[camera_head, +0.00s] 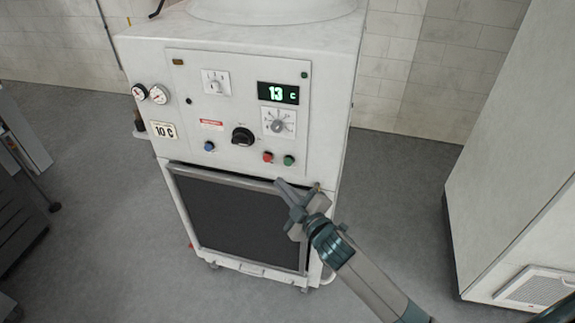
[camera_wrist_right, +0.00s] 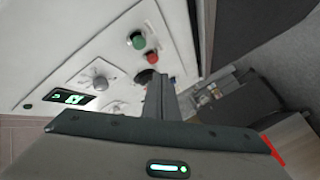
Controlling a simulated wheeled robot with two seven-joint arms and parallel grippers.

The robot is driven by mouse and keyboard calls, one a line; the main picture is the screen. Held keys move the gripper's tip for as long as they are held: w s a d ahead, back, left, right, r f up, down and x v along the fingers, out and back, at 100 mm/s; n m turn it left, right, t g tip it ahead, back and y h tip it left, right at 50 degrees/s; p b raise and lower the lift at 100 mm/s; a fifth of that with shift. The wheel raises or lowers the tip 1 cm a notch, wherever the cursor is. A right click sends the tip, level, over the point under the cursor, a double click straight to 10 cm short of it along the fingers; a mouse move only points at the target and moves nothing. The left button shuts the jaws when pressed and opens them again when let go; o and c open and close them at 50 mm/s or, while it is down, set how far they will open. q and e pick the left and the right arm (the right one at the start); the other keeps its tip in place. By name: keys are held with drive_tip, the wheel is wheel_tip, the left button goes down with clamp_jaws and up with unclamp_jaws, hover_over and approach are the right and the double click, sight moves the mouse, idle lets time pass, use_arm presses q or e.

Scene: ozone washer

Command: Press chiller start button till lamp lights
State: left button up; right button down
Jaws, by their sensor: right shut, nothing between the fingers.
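The chiller (camera_head: 260,110) is a white cabinet with a control panel on its front. Its green button (camera_head: 289,160) and red button (camera_head: 268,157) sit side by side at the panel's lower right. The green button (camera_wrist_right: 136,40) and red button (camera_wrist_right: 151,57) also show in the right wrist view. The display (camera_head: 278,93) reads 13 C. I cannot tell whether any lamp is lit. My right gripper (camera_head: 281,183) is shut and empty, just below the two buttons and apart from them in the head view. My left gripper is not in view.
A black selector knob (camera_head: 243,136), a blue button (camera_head: 209,146) and a grey dial (camera_head: 279,123) share the panel. Two gauges (camera_head: 149,94) are at its left. A dark grille (camera_head: 235,215) lies below. A white cabinet (camera_head: 520,170) stands at right, with open floor between.

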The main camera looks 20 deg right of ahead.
sight(288, 162)
drive_tip(key=shift+w+d, duration=0.7)
drive_tip(key=shift+w, duration=0.3)
drive_tip(key=shift+w+d, duration=0.65)
drive_tip(key=shift+w, duration=0.3)
drive_tip(key=shift+w, duration=0.1)
idle(0.6)
drive_tip(key=shift+w+d, duration=0.25)
drive_tip(key=shift+w+d, duration=0.25)
drive_tip(key=shift+w, duration=0.1)
idle(1.0)
drive_tip(key=shift+s+a, duration=0.1)
idle(0.3)
drive_tip(key=shift+s+a+p, duration=0.35)
drive_tip(key=shift+s+a, duration=0.05)
drive_tip(key=shift+s, duration=0.2)
drive_tip(key=shift+s, duration=0.1)
